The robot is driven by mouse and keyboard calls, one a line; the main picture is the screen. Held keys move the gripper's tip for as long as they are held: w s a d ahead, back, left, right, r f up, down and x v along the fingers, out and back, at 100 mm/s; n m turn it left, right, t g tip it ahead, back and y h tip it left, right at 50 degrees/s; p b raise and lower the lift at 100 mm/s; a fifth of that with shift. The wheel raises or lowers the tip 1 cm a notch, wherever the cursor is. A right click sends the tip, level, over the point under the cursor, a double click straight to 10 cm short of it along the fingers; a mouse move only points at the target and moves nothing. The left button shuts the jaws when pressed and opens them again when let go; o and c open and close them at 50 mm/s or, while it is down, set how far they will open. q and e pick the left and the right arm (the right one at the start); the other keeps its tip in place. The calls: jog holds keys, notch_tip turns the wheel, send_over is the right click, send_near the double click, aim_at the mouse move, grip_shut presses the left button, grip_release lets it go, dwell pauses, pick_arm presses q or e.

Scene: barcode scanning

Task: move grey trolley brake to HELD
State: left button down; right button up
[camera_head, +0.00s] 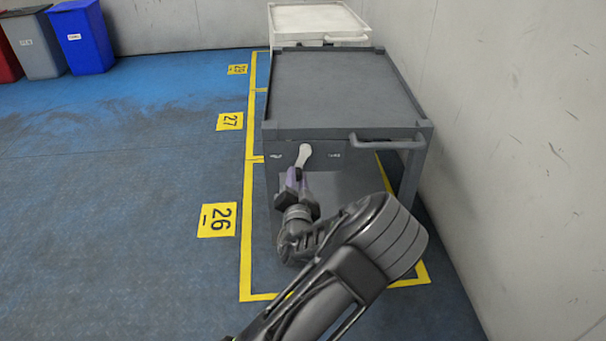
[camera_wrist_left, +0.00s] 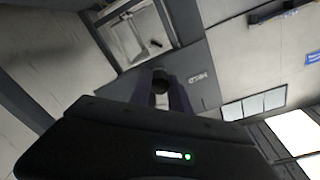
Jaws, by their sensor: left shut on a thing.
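The grey trolley (camera_head: 340,90) stands in a yellow-outlined floor bay near the right wall. Its brake lever (camera_head: 304,154), a pale handle, is on the front panel below the top, between two small labels too small to read. The lever points up and leans slightly right. My left gripper (camera_head: 297,178) is shut on the lever's lower part, and its purple fingers hide where they meet. In the left wrist view, the fingers (camera_wrist_left: 161,92) close around a dark rounded piece, and one blurred label (camera_wrist_left: 198,77) shows beside it. My right gripper is not in view.
A handle bar (camera_head: 385,142) sticks out at the trolley's front right. A white trolley (camera_head: 318,20) stands behind. The wall (camera_head: 510,130) is close on the right. Bins (camera_head: 80,38) stand far left.

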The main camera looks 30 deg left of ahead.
pick_arm(q)
jog(key=shift+s+a+r+m+p, duration=0.15)
jog(key=shift+a+r+m+p, duration=0.15)
jog(key=shift+m, duration=0.4)
jog(key=shift+s+a+r+m+p, duration=0.15)
jog(key=shift+s+a+m+p, duration=0.15)
jog(key=shift+m, duration=0.4)
jog(key=shift+s+a+r+m+p, duration=0.1)
jog(key=shift+a+r+m+p, duration=0.1)
jog(key=shift+m+p, duration=0.35)
jog(key=c, duration=1.2)
grip_release()
jog(key=p+v, duration=0.1)
jog(key=v, duration=0.6)
jog(key=shift+s+d, duration=0.2)
jog(key=shift+s, duration=0.1)
jog(key=shift+f, duration=0.2)
